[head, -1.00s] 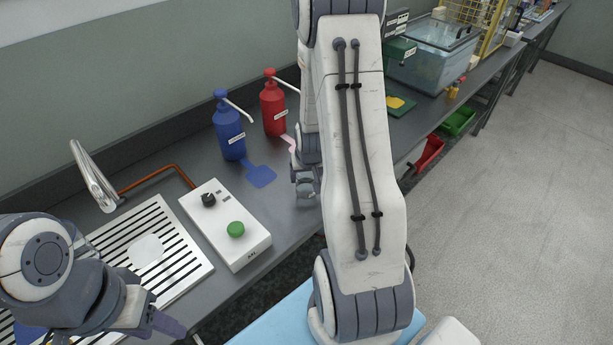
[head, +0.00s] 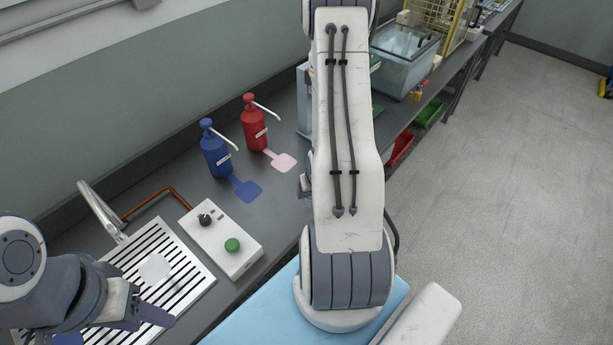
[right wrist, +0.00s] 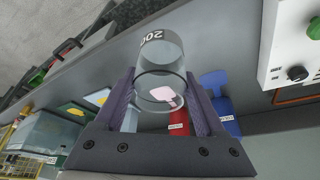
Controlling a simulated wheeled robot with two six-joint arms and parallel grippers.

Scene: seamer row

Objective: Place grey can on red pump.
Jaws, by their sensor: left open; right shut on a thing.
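A red pump bottle (head: 254,124) stands on the grey bench in the head view. A pink patch (head: 282,162) lies in front of it, below its spout. In the right wrist view, my right gripper (right wrist: 158,77) is shut on a see-through greyish can (right wrist: 160,52) with dark digits on its side. The pink patch (right wrist: 161,95) shows through the can, and part of the red pump (right wrist: 179,122) shows beyond it. In the head view my right arm hides most of that gripper and the can. My left gripper (head: 145,306) is open and empty over the slotted tray.
A blue pump bottle (head: 215,150) with a blue patch (head: 246,190) stands left of the red one. A white control box (head: 222,240) with a green button and a slotted tray (head: 180,262) are nearer. A clear tank (head: 402,62) stands farther along the bench.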

